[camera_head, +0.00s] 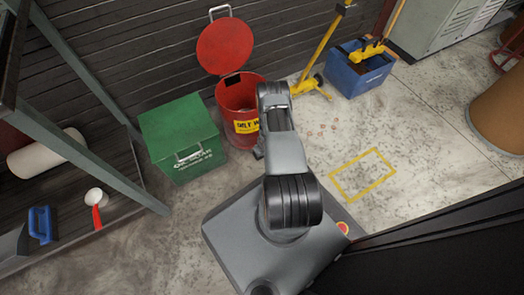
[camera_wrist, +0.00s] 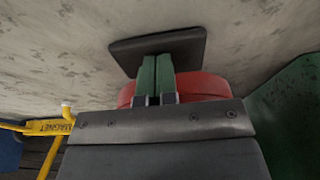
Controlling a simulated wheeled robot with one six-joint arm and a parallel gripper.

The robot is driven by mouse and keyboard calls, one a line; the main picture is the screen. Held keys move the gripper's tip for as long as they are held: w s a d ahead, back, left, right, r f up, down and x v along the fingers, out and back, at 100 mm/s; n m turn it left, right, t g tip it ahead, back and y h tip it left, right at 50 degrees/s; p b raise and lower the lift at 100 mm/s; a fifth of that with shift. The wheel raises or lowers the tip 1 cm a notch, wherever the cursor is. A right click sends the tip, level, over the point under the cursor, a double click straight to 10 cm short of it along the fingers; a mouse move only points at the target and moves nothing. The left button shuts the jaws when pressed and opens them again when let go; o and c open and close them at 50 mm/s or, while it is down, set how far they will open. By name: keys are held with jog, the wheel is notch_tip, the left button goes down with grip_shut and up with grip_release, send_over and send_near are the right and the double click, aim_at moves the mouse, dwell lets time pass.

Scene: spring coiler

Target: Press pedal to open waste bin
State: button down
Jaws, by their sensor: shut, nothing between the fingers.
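The red waste bin (camera_head: 234,98) stands on the floor against the dark slatted wall, with a yellow label on its front. Its round red lid (camera_head: 225,47) is raised and tilted back, so the dark opening shows. In the wrist view the lower red part of the bin (camera_wrist: 205,85) lies behind my gripper (camera_wrist: 156,60). My gripper's green fingers are closed together with nothing between them. Their tips overlap the black pedal plate (camera_wrist: 188,47) and appear to rest on it. In the head view my arm hides the pedal and the fingertips.
A green lidded box (camera_head: 183,135) stands close to the bin's left. On the right are a yellow wheeled magnet tool (camera_head: 312,78) and a blue crate (camera_head: 358,72). A shelf (camera_head: 75,195) stands at far left.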

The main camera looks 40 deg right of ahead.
jog(key=shift+s+p+v, duration=0.1)
jog(key=shift+p+v, duration=1.15)
jog(key=shift+v, duration=0.25)
jog(key=shift+s+p+v, duration=0.15)
jog(key=shift+p+v, duration=1.05)
jog(key=shift+v, duration=0.3)
